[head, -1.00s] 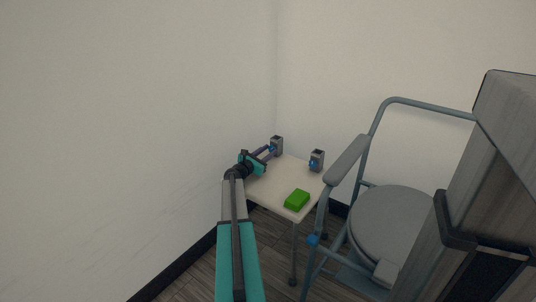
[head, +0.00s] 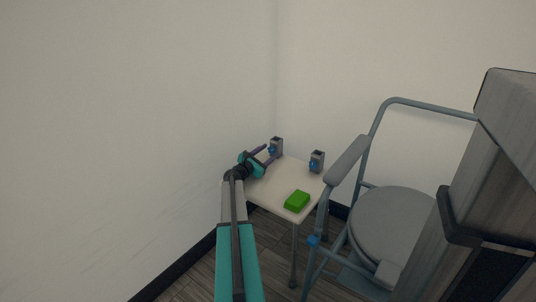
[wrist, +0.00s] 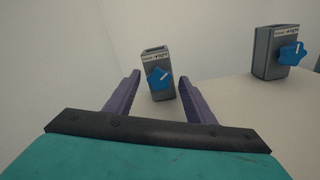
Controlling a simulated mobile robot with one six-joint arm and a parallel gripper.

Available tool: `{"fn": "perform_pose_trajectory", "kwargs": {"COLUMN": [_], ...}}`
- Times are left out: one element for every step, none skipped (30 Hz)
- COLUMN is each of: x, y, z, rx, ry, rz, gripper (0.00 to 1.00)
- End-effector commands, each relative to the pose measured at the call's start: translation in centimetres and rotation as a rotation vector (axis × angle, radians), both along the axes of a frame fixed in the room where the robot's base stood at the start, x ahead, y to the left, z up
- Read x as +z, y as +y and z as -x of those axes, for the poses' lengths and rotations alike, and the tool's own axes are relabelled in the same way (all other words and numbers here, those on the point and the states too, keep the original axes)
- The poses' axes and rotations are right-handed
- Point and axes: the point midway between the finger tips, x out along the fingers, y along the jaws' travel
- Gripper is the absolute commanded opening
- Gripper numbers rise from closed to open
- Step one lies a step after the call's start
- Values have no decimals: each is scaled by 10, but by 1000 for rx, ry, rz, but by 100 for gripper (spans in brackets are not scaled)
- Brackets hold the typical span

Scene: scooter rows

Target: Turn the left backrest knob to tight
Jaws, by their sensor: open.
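The left backrest knob (wrist: 160,78) is blue, with a pale pointer mark, on the front of a grey bracket (wrist: 157,58) with a label near its top. In the head view this knob (head: 272,151) is small, at the back left of a pale seat (head: 268,184). The right knob (wrist: 291,54) is also blue, on a similar bracket (wrist: 272,66). My gripper (head: 270,154) is open and empty. Its purple fingers stand apart in the wrist view (wrist: 166,78), with the left knob beyond and between them, apparently not touched.
White walls (head: 130,120) close in at left and behind.

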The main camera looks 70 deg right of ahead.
Motion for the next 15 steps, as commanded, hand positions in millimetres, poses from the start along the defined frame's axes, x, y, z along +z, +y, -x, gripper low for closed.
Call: {"fn": "perform_pose_trajectory", "kwargs": {"x": [0,0,0,1,1,1,1,1,2,2,2,2,2,2,2], "y": [1,1,2,3,5,7,9,12,15,18,22,27,30,35,40], "z": [0,-1,-1,-1,-1,-2,-2,-3,-4,-4,-5,-7,-8,-9,-10], "rx": [0,1,1,1,1,1,1,1,1,1,1,1,2,2,3], "ry": [0,0,0,0,0,0,0,0,0,0,0,0,0,1,1], "rz": [0,0,0,0,0,-1,-1,-1,-1,0,0,0,0,0,-1], "gripper": [49,49,49,49,49,49,49,49,49,49,49,49,49,49,49]}}
